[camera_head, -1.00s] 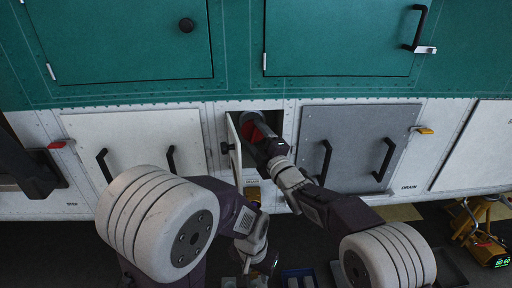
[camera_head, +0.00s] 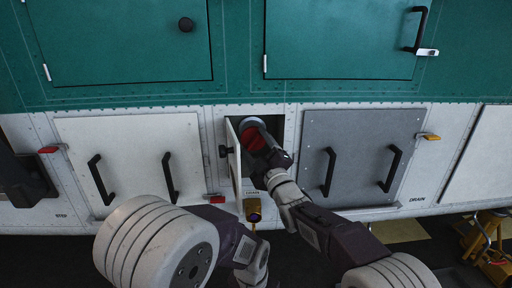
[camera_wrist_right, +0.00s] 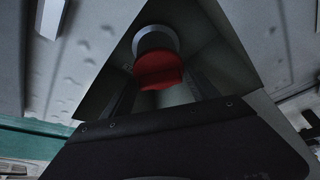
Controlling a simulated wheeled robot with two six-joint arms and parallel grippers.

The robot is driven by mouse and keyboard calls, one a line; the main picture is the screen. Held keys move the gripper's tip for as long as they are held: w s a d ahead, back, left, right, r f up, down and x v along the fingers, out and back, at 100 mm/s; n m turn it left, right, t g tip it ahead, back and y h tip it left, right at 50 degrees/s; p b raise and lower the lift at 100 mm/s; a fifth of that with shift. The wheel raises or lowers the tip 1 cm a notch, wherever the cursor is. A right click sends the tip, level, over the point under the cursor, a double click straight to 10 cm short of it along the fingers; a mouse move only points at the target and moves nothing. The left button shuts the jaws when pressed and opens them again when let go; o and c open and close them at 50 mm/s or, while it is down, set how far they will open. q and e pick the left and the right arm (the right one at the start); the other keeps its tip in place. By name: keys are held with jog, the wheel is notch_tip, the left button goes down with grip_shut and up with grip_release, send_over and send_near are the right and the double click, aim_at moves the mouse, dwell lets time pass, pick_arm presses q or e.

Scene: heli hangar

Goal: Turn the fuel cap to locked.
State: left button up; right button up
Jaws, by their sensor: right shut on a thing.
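The red fuel cap (camera_head: 252,139) sits on a pale round neck inside a small open recess in the white lower hull. It also shows in the right wrist view (camera_wrist_right: 158,70), between the two dark fingers. My right gripper (camera_head: 262,141) reaches into the recess and is shut on the cap. The fingers partly cover the cap in the head view, and I cannot tell its turn position from any mark. My left arm's wrist is at the bottom edge of the head view; its jaws are cut off.
The small door (camera_head: 234,158) stands open at the recess's left, close to my right gripper. A white panel (camera_head: 133,145) with black handles lies left, a grey panel (camera_head: 358,125) right. Yellow equipment (camera_head: 490,235) stands on the floor at lower right.

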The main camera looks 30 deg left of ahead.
jog(key=shift+f, duration=0.1)
jog(key=o, duration=1.1)
jog(key=shift+o, duration=0.2)
jog(key=b+v, duration=0.1)
jog(key=v, duration=0.8)
